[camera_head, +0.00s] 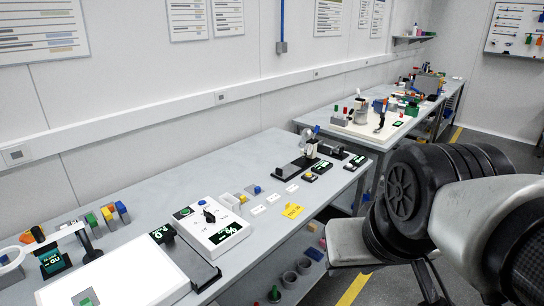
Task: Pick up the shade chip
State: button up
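A small green and grey chip (85,299) lies on the white light panel (135,275) at the bottom left, partly cut by the picture's lower edge. I cannot tell for sure if it is the shade chip. Several small coloured blocks or chips (107,216) in grey, yellow, green, blue and orange stand in a row behind the panel. My arm fills the right side. Dark finger-like parts, seemingly my gripper (431,284), point down over the floor, away from the bench and apart from the chips. Whether they are open is unclear.
A white control box (212,226) with a black knob stands right of the panel. A lamp-like stand (75,235) rises at left. A yellow tag (293,210) lies near the bench's front edge. Instruments crowd the far end; the bench (175,190) is clear along the back.

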aim_at(294, 189)
jog(key=i+l+u, duration=0.15)
jog(key=u, duration=0.25)
jog(key=i+l+u, duration=0.15)
jog(key=u, duration=0.25)
jog(key=i+l+u, duration=0.1)
jog(key=l+u, duration=0.3)
jog(key=i+l+u, duration=0.1)
jog(key=l, duration=0.25)
jog(key=i+l+u, duration=0.1)
jog(key=l, duration=0.25)
jog(key=i+l+u, duration=0.1)
jog(key=l, duration=0.25)
jog(key=i+l, duration=0.1)
jog(key=l, duration=0.4)
jog(key=i+l, duration=0.1)
jog(key=l, duration=0.35)
